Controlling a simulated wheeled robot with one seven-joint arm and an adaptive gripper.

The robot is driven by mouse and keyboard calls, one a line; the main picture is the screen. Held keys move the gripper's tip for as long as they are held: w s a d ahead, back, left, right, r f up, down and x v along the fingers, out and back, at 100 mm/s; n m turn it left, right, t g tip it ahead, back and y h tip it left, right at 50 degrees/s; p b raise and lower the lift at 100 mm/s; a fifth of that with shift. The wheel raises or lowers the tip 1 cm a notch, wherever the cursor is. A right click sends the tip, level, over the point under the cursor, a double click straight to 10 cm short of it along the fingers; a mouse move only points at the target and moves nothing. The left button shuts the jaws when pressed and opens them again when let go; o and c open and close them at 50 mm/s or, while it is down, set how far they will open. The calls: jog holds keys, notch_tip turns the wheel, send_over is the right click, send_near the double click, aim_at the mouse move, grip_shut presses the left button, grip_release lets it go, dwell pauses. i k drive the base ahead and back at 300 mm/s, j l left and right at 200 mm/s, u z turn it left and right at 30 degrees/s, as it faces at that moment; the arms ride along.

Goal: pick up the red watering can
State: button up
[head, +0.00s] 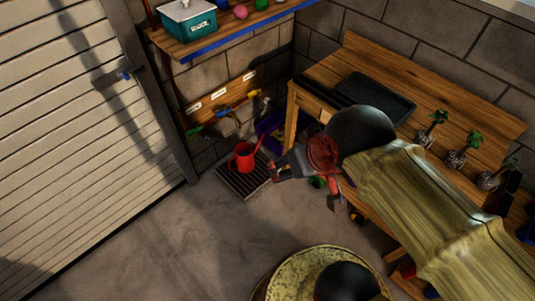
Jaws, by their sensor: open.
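The red watering can (243,158) stands upright on a dark slatted mat (236,183) on the floor, near the wall left of the workbench. Its spout points up and to the right. My gripper (305,186) is to the right of the can in the picture, apart from it. Its two fingers are spread wide with nothing between them, so it is open. The can's whole body shows; its handle is too small to make out clearly.
A wooden workbench (330,73) with a black tray (376,98) and small potted plants (457,158) is at the right. A purple item (268,130) is close behind the can. A shelf holds a teal box (188,22). The grey floor (190,235) in front is clear.

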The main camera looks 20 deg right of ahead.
aim_at(244, 153)
jog(key=z, duration=1.45)
jog(key=u, duration=1.4)
jog(key=i+j+z, duration=0.1)
jog(key=j, duration=0.35)
jog(key=i+j+z, duration=0.1)
jog(key=j, duration=0.35)
jog(key=i+j+z, duration=0.1)
jog(key=j, duration=0.35)
jog(key=i+j, duration=0.15)
jog(key=j, duration=0.35)
jog(key=i+j+z, duration=0.15)
jog(key=j, duration=0.3)
